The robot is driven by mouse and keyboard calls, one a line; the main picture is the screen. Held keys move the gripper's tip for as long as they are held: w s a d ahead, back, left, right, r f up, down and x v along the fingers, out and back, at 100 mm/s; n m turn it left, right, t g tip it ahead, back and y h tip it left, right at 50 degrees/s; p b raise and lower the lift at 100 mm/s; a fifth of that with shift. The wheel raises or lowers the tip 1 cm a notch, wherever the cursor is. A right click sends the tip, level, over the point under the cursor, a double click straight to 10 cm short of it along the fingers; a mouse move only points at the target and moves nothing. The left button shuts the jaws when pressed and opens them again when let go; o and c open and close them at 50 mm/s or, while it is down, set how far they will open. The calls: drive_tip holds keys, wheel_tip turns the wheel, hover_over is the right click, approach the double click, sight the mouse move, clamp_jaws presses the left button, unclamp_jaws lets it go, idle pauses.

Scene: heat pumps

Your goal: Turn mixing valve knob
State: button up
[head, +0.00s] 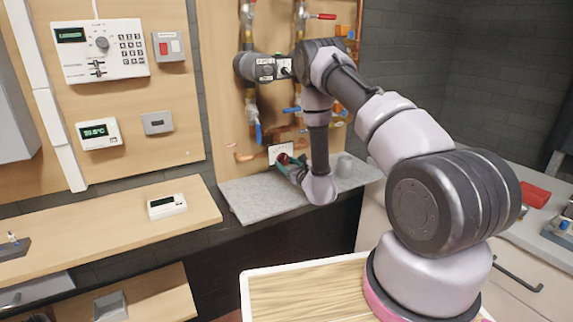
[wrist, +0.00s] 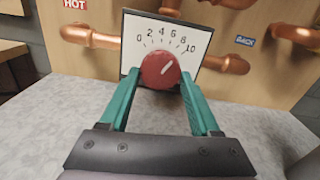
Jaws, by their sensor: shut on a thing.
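The mixing valve knob (wrist: 157,66) is round and red, on a white dial plate (wrist: 140,30) numbered 0 to 10. Its white pointer line aims up and to the right, toward the high numbers. My gripper (wrist: 160,82) has a green finger on each side of the knob and is shut on it. In the head view the knob (head: 283,158) is small and partly hidden by my gripper (head: 291,166). The white dial plate (head: 273,151) shows behind it, low on the wooden pipe panel.
Copper pipes (wrist: 90,37) run left and right of the dial, near HOT (wrist: 74,4) and BACK (wrist: 245,41) labels. A blue-handled valve (head: 258,132) is above left.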

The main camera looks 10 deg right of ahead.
drive_tip(key=o, duration=1.4)
drive_tip(key=shift+s, duration=0.1)
drive_tip(key=v, duration=1)
drive_tip(key=shift+s+d, duration=0.1)
drive_tip(key=shift+s, duration=0.2)
